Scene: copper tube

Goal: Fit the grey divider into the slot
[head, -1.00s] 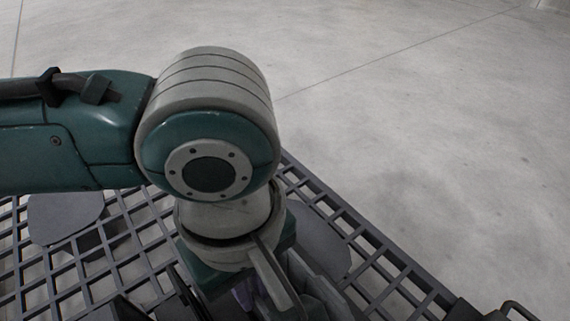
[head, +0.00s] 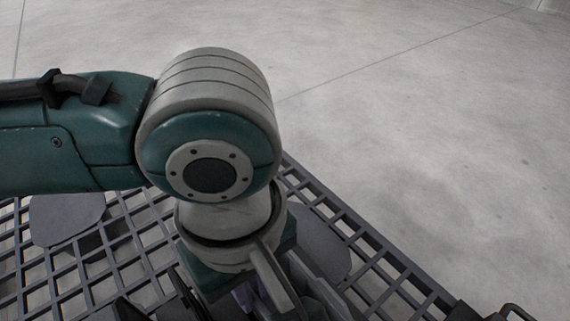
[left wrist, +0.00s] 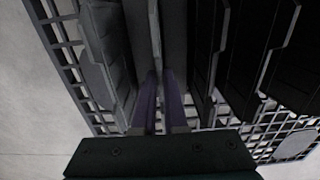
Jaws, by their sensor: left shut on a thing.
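My left gripper (left wrist: 158,100) has purple fingers and points away from the wrist camera. It is shut on the thin edge of a grey divider (left wrist: 156,40) that stands between darker upright plates. In the head view only a bit of the left gripper (head: 244,298) shows under the wrist, at the bottom edge. The slot and the divider's lower edge are hidden, so I cannot tell how far in it sits. My right gripper is not in view.
Several dark upright plates (left wrist: 237,60) stand close on the right, and a grey plate (left wrist: 104,60) on the left. A grey lattice surface (head: 395,285) lies below. Grey round discs (head: 65,217) lie at the lattice. Open concrete floor (head: 430,130) is beyond.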

